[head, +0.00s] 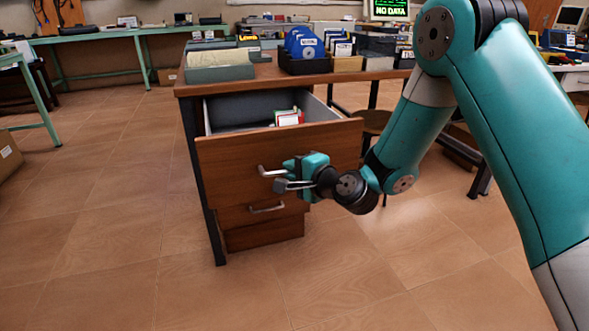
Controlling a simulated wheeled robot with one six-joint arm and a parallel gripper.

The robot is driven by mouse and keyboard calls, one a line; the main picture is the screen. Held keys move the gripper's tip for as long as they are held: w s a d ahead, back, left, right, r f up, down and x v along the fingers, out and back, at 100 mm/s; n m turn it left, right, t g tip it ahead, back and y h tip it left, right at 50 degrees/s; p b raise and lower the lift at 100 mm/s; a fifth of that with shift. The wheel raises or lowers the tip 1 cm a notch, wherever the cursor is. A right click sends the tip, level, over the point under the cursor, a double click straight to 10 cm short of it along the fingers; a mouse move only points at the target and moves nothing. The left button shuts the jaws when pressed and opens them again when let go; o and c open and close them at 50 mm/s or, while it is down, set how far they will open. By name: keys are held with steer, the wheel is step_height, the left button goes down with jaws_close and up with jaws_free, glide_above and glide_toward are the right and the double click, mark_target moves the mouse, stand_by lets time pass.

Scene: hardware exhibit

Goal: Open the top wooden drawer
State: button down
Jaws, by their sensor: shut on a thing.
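The top wooden drawer (235,148) of the desk stands pulled out, and its grey inside shows with a small red, white and green item (288,118) in it. Its metal handle (264,171) is on the drawer front. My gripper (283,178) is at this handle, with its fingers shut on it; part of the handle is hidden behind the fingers. A lower drawer (236,217) with its own handle (266,208) sits beneath and looks shut.
The wooden desk (190,88) carries a grey tray (220,66) and a black box of blue disks (305,62). A stool (372,121) stands right of the drawers. Green tables stand at the back left.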

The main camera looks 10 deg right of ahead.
steer(key=shift+d, duration=0.1)
steer(key=c, duration=1.5)
jaws_free()
steer(key=shift+o, duration=0.2)
steer(key=b+v, duration=1.7)
steer(key=b, duration=0.1)
steer(key=shift+s, duration=0.15)
